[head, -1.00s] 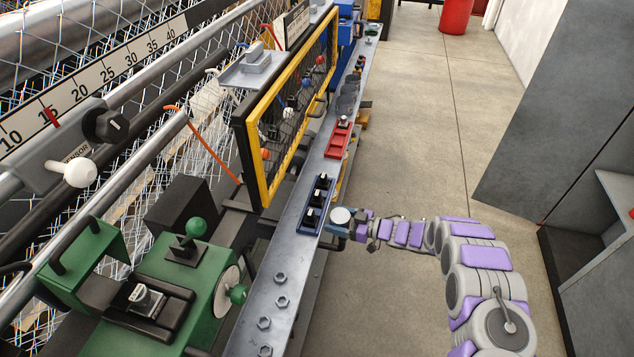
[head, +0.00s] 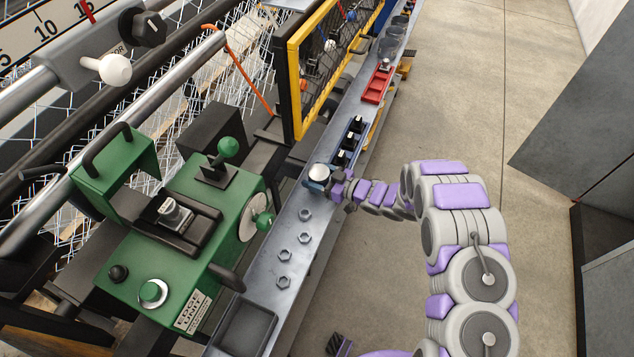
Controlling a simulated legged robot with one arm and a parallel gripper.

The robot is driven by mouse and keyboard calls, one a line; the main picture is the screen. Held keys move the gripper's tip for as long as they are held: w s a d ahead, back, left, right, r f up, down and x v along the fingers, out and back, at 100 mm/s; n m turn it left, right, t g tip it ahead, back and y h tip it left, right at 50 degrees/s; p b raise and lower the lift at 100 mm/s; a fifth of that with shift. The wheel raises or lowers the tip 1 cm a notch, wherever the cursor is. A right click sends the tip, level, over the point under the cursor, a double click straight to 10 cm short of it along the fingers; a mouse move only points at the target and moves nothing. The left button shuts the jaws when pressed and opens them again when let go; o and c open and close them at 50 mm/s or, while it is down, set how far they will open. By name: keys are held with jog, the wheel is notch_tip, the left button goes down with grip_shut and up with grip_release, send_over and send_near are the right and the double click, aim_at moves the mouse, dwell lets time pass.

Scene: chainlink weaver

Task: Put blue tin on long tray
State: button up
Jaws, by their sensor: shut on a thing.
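The blue tin (head: 318,173), with a pale round top and a bluish side, is at the end of my arm in the head view. My gripper (head: 325,182) is shut on it, at the metal ledge (head: 288,226) beside the green machine. The tin hides much of the jaws, and I cannot tell whether it touches the ledge. A narrow blue tray (head: 339,163) with several black-and-white pieces lies just beyond the tin. A red tray (head: 373,95) with a small pale-topped piece lies farther along. I cannot tell which is the long tray.
Several hex nuts (head: 284,254) lie on the ledge nearer me. A dark shallow tray (head: 243,326) is at its near end. The green machine (head: 170,240) with levers stands left, and a yellow-framed mesh guard (head: 300,90) stands behind. Floor (head: 460,110) to the right is clear.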

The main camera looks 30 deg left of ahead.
notch_tip(320, 180, down, 3)
jog(key=shift+f+b, duration=0.15)
jog(key=shift+b, duration=0.35)
jog(key=o, duration=1.2)
jog(key=shift+d, duration=0.15)
jog(key=d+r+p, duration=0.2)
jog(key=d, duration=0.9)
jog(key=shift+d, duration=0.3)
jog(key=shift+s, duration=0.1)
